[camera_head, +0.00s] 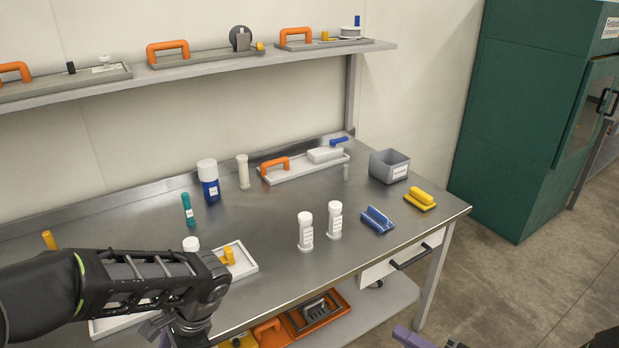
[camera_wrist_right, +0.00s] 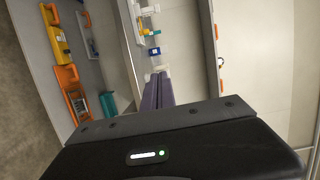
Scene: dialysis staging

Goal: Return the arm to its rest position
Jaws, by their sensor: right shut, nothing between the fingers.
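My left arm comes in from the left in the head view, over the front left of the steel table (camera_head: 300,225). Its left gripper (camera_head: 160,330) points down at the bottom edge; a purple finger part shows, but the jaw opening is hidden. My right gripper (camera_head: 412,338) shows as a purple finger part at the bottom right, in front of the table and clear of it. In the right wrist view the purple fingers of the right gripper (camera_wrist_right: 158,80) are together with nothing between them.
Two white bottles (camera_head: 305,230) (camera_head: 335,220), a blue holder (camera_head: 377,219), a yellow block (camera_head: 420,199) and a grey bin (camera_head: 389,166) stand on the right of the table. A white tray (camera_head: 246,263) is near my left arm. A lower shelf (camera_head: 375,310) holds orange trays. Floor is free at right.

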